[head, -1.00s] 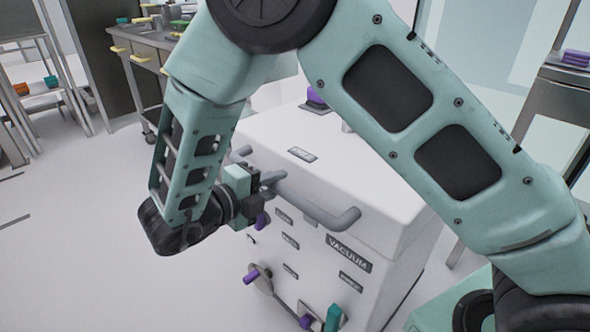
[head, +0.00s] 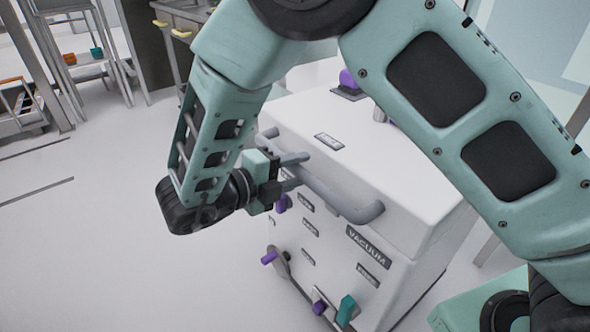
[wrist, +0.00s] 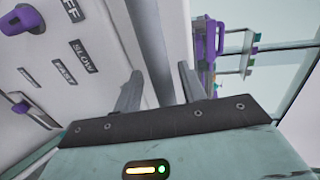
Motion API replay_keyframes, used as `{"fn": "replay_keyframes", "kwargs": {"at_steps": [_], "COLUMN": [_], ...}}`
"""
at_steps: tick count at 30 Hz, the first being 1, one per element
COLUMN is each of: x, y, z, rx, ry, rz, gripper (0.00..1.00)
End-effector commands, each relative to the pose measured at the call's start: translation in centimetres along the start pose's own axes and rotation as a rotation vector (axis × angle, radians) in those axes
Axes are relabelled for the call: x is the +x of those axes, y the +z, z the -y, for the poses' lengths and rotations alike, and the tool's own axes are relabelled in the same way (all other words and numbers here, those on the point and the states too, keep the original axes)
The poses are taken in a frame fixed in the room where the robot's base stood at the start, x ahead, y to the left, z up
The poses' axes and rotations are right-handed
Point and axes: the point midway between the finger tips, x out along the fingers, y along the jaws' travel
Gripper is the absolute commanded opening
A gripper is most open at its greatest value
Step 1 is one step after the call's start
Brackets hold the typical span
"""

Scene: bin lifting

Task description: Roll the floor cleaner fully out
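The floor cleaner is a white box-shaped cart (head: 410,190) labelled VACUUM, standing upright in the middle of the head view. A grey bar handle (head: 335,194) runs along its upper front edge; the bar also crosses the wrist view (wrist: 152,45). My gripper (head: 292,170) is at the handle's left part, with one finger above the bar and one below. In the wrist view the fingers (wrist: 160,85) stand apart on either side of the bar, with a narrow gap showing on the left. Any contact behind the bar is hidden.
The cleaner's front has purple knobs (head: 269,257) and a teal one (head: 346,308). A purple item (head: 349,79) is on its top. A shelf rack (head: 85,65) and a metal counter (head: 178,18) stand at the back left. The floor (head: 80,230) at left is clear.

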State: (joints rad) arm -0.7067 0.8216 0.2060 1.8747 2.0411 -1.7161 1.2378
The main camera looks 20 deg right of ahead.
Motion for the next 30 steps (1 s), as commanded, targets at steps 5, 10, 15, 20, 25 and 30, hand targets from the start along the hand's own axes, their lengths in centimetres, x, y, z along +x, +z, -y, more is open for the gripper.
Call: {"fn": "replay_keyframes", "kwargs": {"at_steps": [5, 10, 15, 20, 25, 30], "x": [0.1, -0.5, -3.2, -6.9, -11.0, -14.4], "y": [0.0, 0.0, 0.0, 0.0, 0.0, 0.0], "z": [0.1, 0.1, 0.2, 0.1, 0.1, 0.0], "rx": [0.001, 0.001, 0.001, 0.0, 0.0, 0.0], "ry": [-0.002, -0.003, -0.001, -0.001, 0.001, 0.001], "rz": [-0.002, -0.001, 0.001, 0.002, 0.003, 0.002], "gripper": [0.41, 0.41, 0.41, 0.41, 0.41, 0.41]}}
